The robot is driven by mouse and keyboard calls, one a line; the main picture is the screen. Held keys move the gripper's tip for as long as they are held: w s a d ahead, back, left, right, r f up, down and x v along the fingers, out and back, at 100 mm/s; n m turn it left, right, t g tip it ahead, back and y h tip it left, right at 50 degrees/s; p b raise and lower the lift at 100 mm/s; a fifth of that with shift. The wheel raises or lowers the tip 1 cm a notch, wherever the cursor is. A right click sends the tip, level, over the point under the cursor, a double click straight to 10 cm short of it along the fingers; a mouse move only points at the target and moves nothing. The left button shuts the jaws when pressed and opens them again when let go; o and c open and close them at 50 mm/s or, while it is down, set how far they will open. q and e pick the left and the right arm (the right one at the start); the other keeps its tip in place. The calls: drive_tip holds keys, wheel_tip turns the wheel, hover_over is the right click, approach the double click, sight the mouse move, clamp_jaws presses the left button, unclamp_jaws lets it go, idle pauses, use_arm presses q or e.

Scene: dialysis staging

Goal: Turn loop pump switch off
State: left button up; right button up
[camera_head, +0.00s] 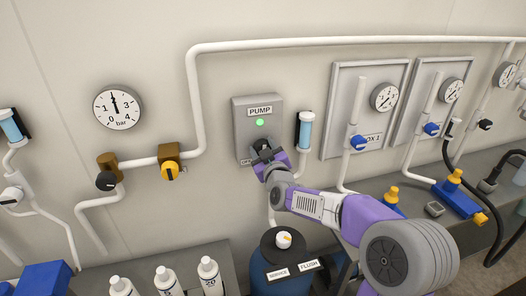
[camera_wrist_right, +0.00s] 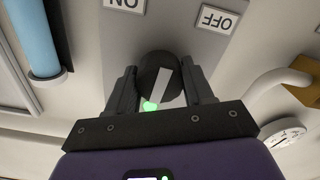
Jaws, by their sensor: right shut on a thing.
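The grey pump box (camera_head: 242,116) is on the wall, with a "PUMP" label (camera_head: 260,111) and a lit green lamp (camera_head: 260,122). The round black switch knob (camera_wrist_right: 150,75) sits below the lamp, mostly hidden in the head view. In the right wrist view, turned upside down, its white mark (camera_wrist_right: 161,84) is slightly tilted, and the "ON" label (camera_wrist_right: 123,4) and "OFF" label (camera_wrist_right: 214,18) show. My right gripper (camera_head: 262,149) is at the box, its fingers either side of the knob, shut on it. My left gripper is not in view.
A yellow valve (camera_head: 169,169) and a pressure gauge (camera_head: 117,107) are to the left. A dark blue drum (camera_head: 282,257) and white bottles (camera_head: 209,272) stand below. White pipe (camera_head: 300,42) runs above.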

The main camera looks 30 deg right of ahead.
drive_tip(key=m+b, duration=0.3)
drive_tip(key=shift+f, duration=0.2)
drive_tip(key=m+b, duration=0.3)
drive_tip(key=m, duration=0.1)
drive_tip(key=shift+m, duration=0.4)
drive_tip(key=m+b, duration=0.3)
drive_tip(key=m, duration=0.1)
drive_tip(key=shift+d+r, duration=0.1)
drive_tip(key=m+b, duration=0.2)
drive_tip(key=m, duration=0.3)
drive_tip(key=shift+r+m, duration=0.1)
drive_tip(key=shift+m, duration=0.2)
drive_tip(key=o, duration=1)
drive_tip(key=shift+s, duration=0.15)
